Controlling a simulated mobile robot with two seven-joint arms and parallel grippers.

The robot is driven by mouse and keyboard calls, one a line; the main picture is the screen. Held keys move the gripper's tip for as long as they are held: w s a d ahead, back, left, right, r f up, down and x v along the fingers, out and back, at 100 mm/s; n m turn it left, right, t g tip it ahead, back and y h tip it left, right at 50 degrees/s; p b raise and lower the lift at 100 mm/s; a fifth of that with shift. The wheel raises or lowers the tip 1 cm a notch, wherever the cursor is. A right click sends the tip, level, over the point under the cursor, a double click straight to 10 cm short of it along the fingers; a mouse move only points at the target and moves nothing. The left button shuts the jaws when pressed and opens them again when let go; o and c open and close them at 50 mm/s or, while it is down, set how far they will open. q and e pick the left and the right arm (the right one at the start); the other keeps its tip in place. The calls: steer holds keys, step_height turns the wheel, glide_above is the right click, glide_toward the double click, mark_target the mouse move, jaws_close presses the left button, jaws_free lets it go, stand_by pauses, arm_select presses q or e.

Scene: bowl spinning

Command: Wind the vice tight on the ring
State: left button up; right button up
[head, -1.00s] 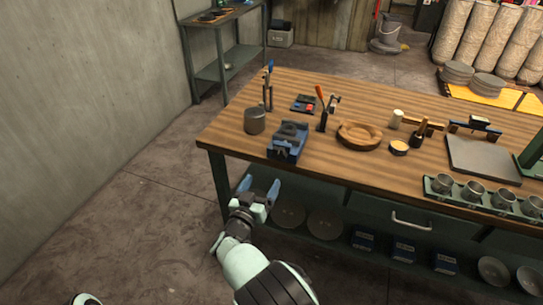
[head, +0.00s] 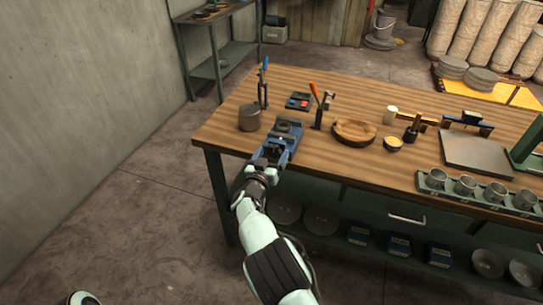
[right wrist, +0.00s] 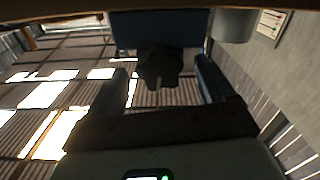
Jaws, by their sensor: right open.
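The blue vice (head: 291,133) stands at the table's front left edge, with a dark grey top part. My right gripper (head: 268,160) is at the vice's near end, just off the table edge. In the right wrist view my right gripper (right wrist: 164,82) is open, one finger on each side of a dark lobed knob (right wrist: 160,66). Gaps show between the knob and both fingers, so it is not gripped. The blue vice body (right wrist: 155,28) lies beyond the knob. I cannot make out a ring in the vice jaws. My left gripper is not in view.
A grey cylinder (head: 249,117) stands close left of the vice. Upright tools with blue (head: 264,80) and orange (head: 316,100) handles stand behind it. A wooden bowl (head: 354,131) lies to the right.

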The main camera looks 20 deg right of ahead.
steer(key=shift+c, duration=0.3)
steer(key=c, duration=1)
